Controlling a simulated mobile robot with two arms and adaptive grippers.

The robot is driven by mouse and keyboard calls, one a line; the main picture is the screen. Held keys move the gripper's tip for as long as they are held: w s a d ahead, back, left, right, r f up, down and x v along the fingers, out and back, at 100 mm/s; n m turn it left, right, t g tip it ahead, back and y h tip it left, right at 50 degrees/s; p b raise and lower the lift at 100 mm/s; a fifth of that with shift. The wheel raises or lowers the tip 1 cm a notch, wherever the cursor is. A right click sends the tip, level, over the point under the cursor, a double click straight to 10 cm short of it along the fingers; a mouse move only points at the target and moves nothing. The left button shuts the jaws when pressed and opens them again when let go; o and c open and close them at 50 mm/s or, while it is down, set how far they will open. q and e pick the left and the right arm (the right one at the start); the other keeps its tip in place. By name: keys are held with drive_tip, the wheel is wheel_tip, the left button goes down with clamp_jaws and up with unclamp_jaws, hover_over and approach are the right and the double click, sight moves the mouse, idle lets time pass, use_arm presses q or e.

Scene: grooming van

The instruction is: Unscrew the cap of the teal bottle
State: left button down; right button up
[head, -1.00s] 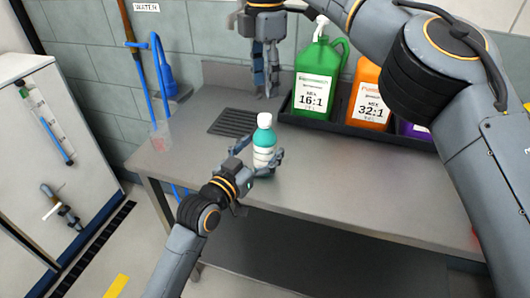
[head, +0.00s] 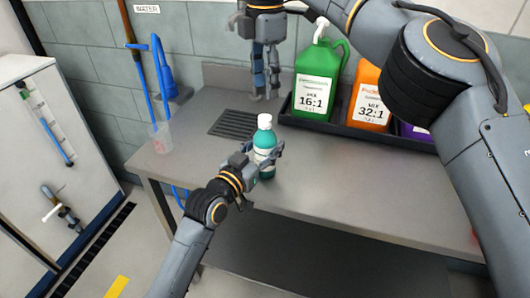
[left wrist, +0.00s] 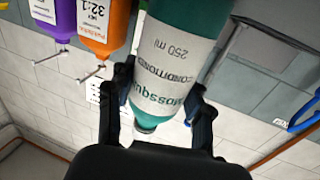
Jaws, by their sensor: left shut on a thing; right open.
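The teal bottle (head: 265,139) with its white cap (head: 265,121) stands upright at the work table's near left part, below the drain grille. My left gripper (head: 265,155) is shut around the bottle's labelled body. The cap is on the bottle in the head view. My right gripper (head: 265,85) is open and empty, pointing down above the table, behind the bottle.
Green (head: 320,85) and orange (head: 370,98) jugs and a purple one (head: 412,131) stand in a black tray (head: 285,115) at the right. A clear cup (head: 161,138) stands at the table's left corner. The steel table (head: 340,180) is bare right of the bottle.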

sight(265, 117)
drive_tip(key=m, duration=0.8)
drive_tip(key=shift+m, duration=0.4)
drive_tip(key=shift+f, duration=4)
